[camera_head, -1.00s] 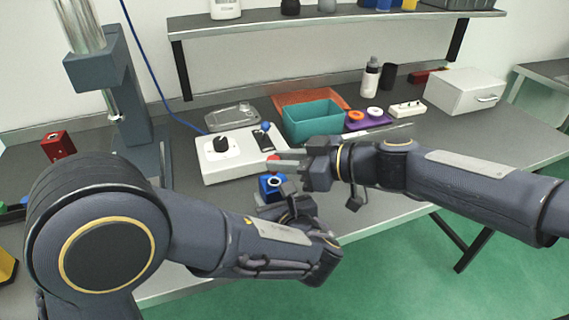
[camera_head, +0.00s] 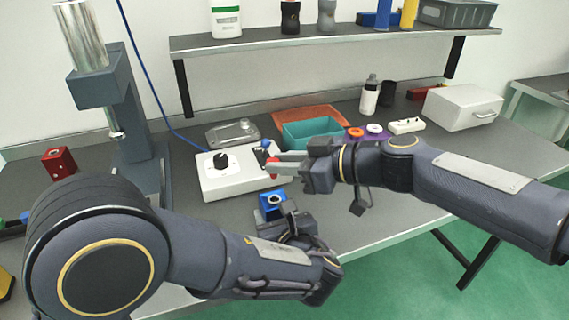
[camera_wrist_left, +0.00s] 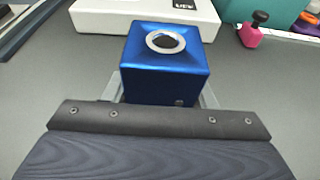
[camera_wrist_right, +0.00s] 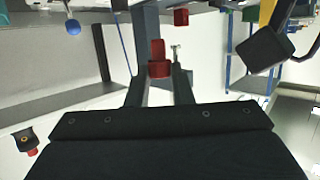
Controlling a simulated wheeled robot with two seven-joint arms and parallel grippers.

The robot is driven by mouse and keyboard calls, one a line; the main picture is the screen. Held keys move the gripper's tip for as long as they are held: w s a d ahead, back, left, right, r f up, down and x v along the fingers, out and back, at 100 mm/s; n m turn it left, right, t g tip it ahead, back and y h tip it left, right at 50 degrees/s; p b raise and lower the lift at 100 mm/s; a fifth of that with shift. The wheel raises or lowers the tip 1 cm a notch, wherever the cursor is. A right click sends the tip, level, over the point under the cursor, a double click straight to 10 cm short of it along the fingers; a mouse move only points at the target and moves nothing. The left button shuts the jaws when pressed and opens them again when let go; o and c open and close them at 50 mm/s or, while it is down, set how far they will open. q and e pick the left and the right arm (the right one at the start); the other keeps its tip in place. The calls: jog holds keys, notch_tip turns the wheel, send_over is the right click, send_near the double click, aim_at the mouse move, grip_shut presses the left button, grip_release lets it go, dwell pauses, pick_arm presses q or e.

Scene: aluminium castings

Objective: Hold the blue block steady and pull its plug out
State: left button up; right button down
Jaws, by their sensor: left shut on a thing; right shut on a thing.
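The blue block (camera_head: 268,207) stands on the grey table in front of the white box. My left gripper (camera_head: 283,208) is shut on it, with a finger on either side in the left wrist view (camera_wrist_left: 160,92). The block's top (camera_wrist_left: 165,68) shows an open, metal-ringed hole with nothing in it. My right gripper (camera_head: 274,166) is shut on the red plug (camera_head: 272,170) and holds it above the block, apart from it. The plug (camera_wrist_right: 160,60) also shows between the fingers in the right wrist view.
The white box (camera_head: 228,182) with a black knob stands just behind the block. A teal bin (camera_head: 308,132) and a purple tray (camera_head: 376,137) lie behind my right gripper. A pink piece with a dark top (camera_wrist_left: 250,32) shows in the left wrist view.

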pick_arm(q)
jog(key=o, duration=1.1)
jog(key=shift+s, duration=0.1)
jog(key=v, duration=1.2)
jog(key=x, duration=1.2)
pick_arm(e)
jog(key=shift+f, duration=1.15)
